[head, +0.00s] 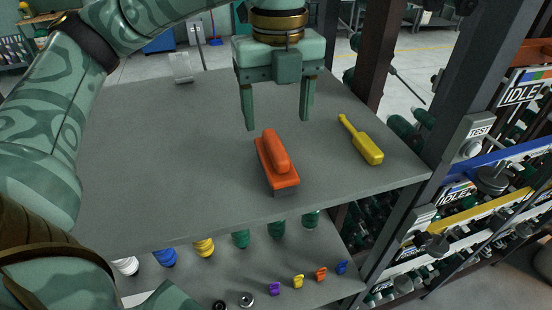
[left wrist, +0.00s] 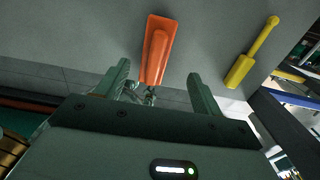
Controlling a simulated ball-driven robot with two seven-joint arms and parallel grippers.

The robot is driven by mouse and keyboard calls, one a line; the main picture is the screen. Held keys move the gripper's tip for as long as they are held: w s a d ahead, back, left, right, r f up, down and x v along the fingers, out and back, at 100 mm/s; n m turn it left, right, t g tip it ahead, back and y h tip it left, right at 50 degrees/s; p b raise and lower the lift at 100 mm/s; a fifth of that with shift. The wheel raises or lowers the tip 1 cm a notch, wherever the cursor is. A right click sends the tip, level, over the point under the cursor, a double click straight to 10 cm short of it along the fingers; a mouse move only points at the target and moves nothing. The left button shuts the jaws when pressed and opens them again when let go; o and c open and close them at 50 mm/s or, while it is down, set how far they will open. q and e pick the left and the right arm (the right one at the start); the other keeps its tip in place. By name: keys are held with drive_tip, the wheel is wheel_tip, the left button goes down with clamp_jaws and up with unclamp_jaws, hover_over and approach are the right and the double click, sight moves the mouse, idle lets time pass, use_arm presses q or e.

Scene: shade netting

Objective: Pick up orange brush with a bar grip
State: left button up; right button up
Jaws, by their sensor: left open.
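The orange brush (head: 283,178) lies on the grey table (head: 150,170), its raised bar grip on top and dark bristles at its near end. My left gripper (head: 277,124) is open and empty, its fingers pointing down above the table, just behind the brush in the head view. In the left wrist view the orange brush (left wrist: 158,45) lies beyond the two open fingertips (left wrist: 157,78), roughly centred between them. The gripper is apart from the brush. My right gripper is not in view.
A yellow tool with a handle (head: 362,142) lies to the right of the brush. A small grey holder (head: 181,68) stands at the back left. A lower shelf (head: 250,300) holds small coloured items. A dark rack post (head: 460,90) stands at the right edge. The table's left side is clear.

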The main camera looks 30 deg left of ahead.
sight(275, 144)
use_arm(q)
drive_tip(key=shift+a+f, duration=0.1)
drive_tip(key=shift+f, duration=0.45)
drive_tip(key=f, duration=0.2)
drive_tip(key=s+f+p, duration=0.1)
drive_tip(key=f, duration=0.2)
drive_tip(key=shift+d, duration=0.2)
drive_tip(key=shift+a+f, duration=0.1)
drive_tip(key=shift+f, duration=0.1)
drive_tip(key=c, duration=1.1)
